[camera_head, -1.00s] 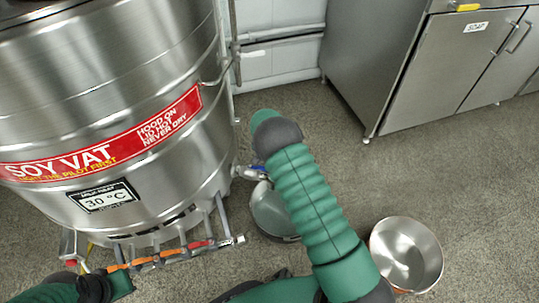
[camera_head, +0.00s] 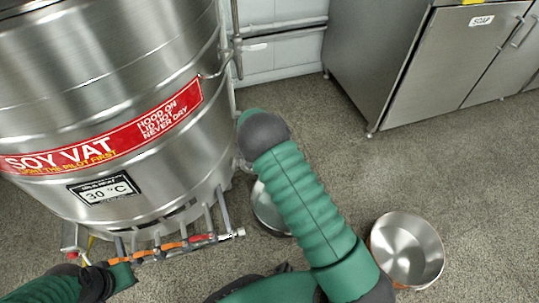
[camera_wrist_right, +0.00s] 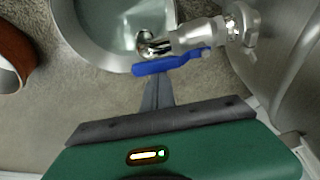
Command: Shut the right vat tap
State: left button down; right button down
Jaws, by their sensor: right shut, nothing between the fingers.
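The right vat tap (camera_wrist_right: 195,37) is a metal valve on the vat's side, with a blue lever (camera_wrist_right: 165,65) lying roughly along its body in the right wrist view. Its spout end is over a metal pot (camera_wrist_right: 68,22). My right gripper (camera_wrist_right: 158,84) is shut and empty, its tips right at the lever's near edge; I cannot tell whether they touch. In the head view my right forearm hides the gripper and most of the tap. My left gripper (camera_head: 108,280) is at the lower left, by the vat's base; its jaws are unclear.
The steel soy vat (camera_head: 120,100) fills the left. A pipe with orange and red parts (camera_head: 165,247) runs along its base. A second steel pot (camera_head: 408,250) stands on the floor at right. A steel cabinet (camera_head: 440,70) stands behind. Floor between is clear.

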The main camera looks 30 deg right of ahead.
jog(key=shift+s+a+r+m+p, duration=0.25)
jog(key=shift+s+a+m+p, duration=0.15)
jog(key=shift+m+p, duration=0.3)
jog(key=shift+s+a+m+g+h+p, duration=0.3)
jog(key=shift+a+m+g+p, duration=0.3)
jog(key=shift+m, duration=0.3)
jog(key=a+m+g+p, duration=0.1)
jog(key=a+m, duration=0.5)
jog(key=a, duration=0.1)
jog(key=shift+s+f+g, duration=0.15)
jog(key=shift+f+g, duration=0.1)
jog(key=shift+g, duration=0.05)
